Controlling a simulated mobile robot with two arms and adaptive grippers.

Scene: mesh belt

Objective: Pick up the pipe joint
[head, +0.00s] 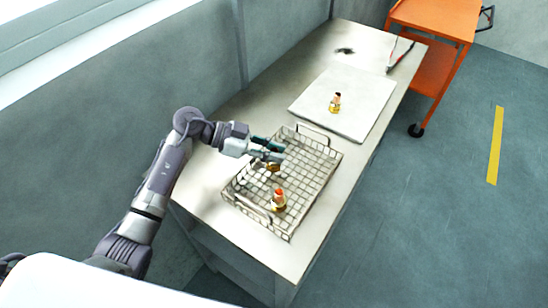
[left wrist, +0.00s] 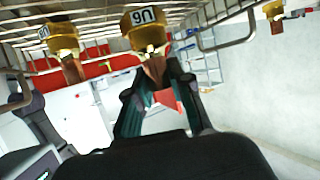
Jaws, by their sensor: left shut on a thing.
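My left gripper (head: 272,152) is over the wire mesh basket (head: 318,187), shut on a brass pipe joint (head: 273,167). In the left wrist view the fingers (left wrist: 158,92) close around the copper end of this pipe joint (left wrist: 143,32), which carries a label. Whether it still touches the mesh I cannot tell. A second brass joint with an orange-red top (head: 279,201) stands in the near part of the basket. A third joint (head: 335,103) stands upright on the white board (head: 362,88). My right gripper is not in view.
The basket stands on a long grey table (head: 310,263) and has raised handles (head: 314,130) at its ends. Red-handled pliers (head: 401,57) and a dark item (head: 345,50) lie at the far end. An orange cart (head: 435,20) stands beyond. A wall runs along the table's left.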

